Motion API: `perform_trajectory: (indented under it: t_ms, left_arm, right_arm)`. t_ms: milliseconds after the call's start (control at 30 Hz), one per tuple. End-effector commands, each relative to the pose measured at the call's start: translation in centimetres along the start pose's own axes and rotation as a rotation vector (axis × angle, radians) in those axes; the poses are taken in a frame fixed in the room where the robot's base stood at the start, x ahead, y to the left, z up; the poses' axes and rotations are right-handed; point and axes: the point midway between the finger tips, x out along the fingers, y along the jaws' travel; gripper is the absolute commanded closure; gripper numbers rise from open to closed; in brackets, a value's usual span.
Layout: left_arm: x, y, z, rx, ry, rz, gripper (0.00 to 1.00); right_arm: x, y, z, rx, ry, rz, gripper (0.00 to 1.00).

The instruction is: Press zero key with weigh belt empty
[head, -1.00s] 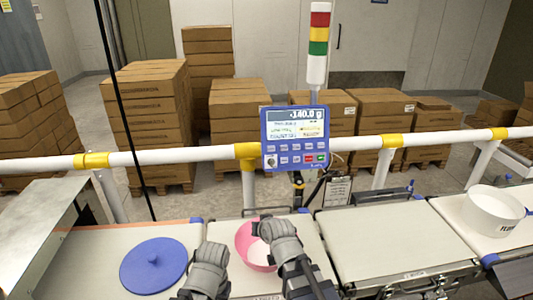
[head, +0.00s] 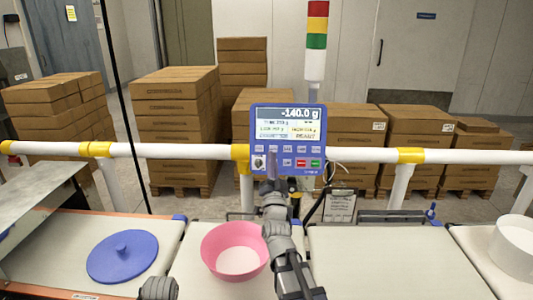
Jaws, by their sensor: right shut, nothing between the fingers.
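The blue control panel (head: 287,138) stands on the rail and its display reads -140.0 g. Rows of keys sit along its lower half, with a green and a red key at the lower right; the key labels are too small to read. My right gripper (head: 271,187) is shut and empty, pointing up at the panel's lower edge. I cannot tell whether it touches a key. The belt section (head: 385,262) right of the pink bowl is bare. Of my left arm, only a grey part shows at the bottom edge; its gripper is out of view.
A pink bowl (head: 235,250) and a blue lid (head: 122,257) lie on the belts to the left. A white tub (head: 513,247) stands at the right edge. A white rail (head: 190,151) runs across behind the belts. Cartons (head: 176,125) stand on pallets beyond.

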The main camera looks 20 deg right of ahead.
Motion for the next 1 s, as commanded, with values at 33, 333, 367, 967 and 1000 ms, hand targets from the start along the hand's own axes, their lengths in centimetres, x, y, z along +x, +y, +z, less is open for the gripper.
perform_trajectory:
  t_ms: [33, 333, 367, 967, 1000]
  left_arm:
    - [0.0, 0.0, 0.0, 0.0, 0.0, 0.0, 0.63]
    - [0.0, 0.0, 0.0, 0.0, 0.0, 0.0, 0.63]
    - [0.0, 0.0, 0.0, 0.0, 0.0, 0.0, 0.63]
    - [1.6, 0.1, -0.1, 0.0, 0.0, 0.0, 0.63]
    - [1.7, 0.2, -0.1, 0.0, 0.0, 0.0, 0.63]
  right_arm:
    - [0.0, 0.1, -0.1, 0.001, 0.005, 0.0, 1.0]
    - [0.0, 0.0, -0.1, 0.001, 0.004, -0.001, 1.0]
    - [0.0, 0.0, -0.1, 0.001, 0.004, -0.001, 1.0]
    - [3.7, 2.7, 2.8, 0.0, 0.003, 0.0, 1.0]
    - [4.1, 3.0, 3.0, 0.0, 0.002, 0.0, 1.0]
